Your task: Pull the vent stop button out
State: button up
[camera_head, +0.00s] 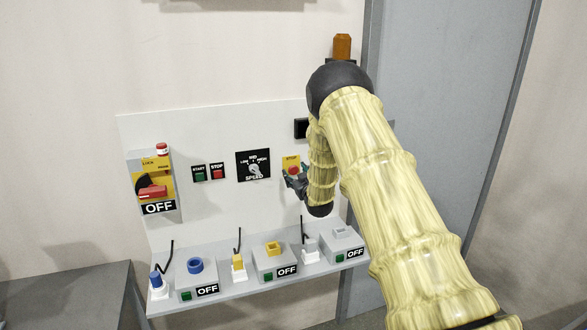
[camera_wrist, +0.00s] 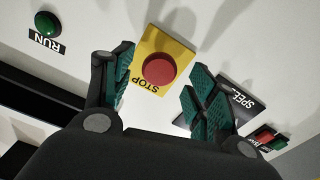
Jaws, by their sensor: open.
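The stop button is a round red cap (camera_wrist: 158,70) on a yellow plate (camera_wrist: 184,42) marked STOP, seen upside down in the wrist view. In the head view the red button (camera_head: 292,171) shows on the upright panel, just beside my gripper (camera_head: 297,183). My gripper's green-padded fingers (camera_wrist: 160,88) are open, one on each side of the red cap in the wrist view. I see gaps between the cap and both pads. How far the fingertips are from the panel is hard to tell.
A speed dial plate (camera_head: 254,165) and green and red start and stop buttons (camera_head: 208,173) are left of my gripper. A lock-out switch (camera_head: 152,187) is farther left. A shelf (camera_head: 228,294) with several OFF boxes and plugs juts out below. A green RUN button (camera_wrist: 48,24) is nearby.

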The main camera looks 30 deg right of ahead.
jog(key=shift+x, duration=0.85)
jog(key=shift+w+d+p, duration=0.15)
jog(key=shift+w+p, duration=0.25)
jog(key=shift+w, duration=0.15)
